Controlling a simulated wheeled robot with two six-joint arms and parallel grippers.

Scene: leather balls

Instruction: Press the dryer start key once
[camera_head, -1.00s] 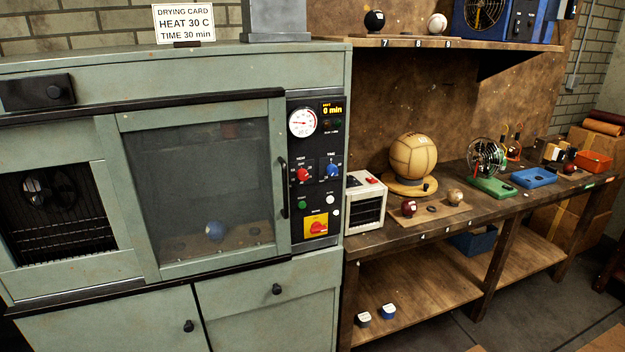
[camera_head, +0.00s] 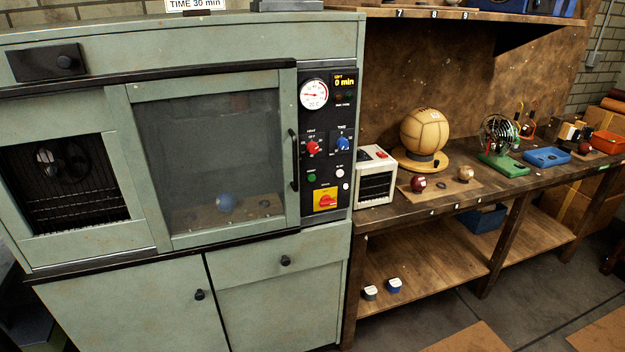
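The dryer (camera_head: 180,180) is a large pale green cabinet with a glass door (camera_head: 215,150) that is shut. Its black control panel (camera_head: 328,140) is on the right side. The panel has a dial gauge, a display reading 0 min, a red knob (camera_head: 313,148), a blue knob (camera_head: 342,143), a green button (camera_head: 311,178), white buttons (camera_head: 339,173) and a red-on-yellow switch (camera_head: 326,200). The labels are too small to read, so I cannot tell which is the start key. Neither gripper is in view.
A wooden bench (camera_head: 455,200) right of the dryer holds a small white heater (camera_head: 376,178), a large tan ball (camera_head: 424,131), two small balls, a green-based fan (camera_head: 499,140) and a blue tray (camera_head: 546,157). Open floor (camera_head: 440,325) shows at the lower right.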

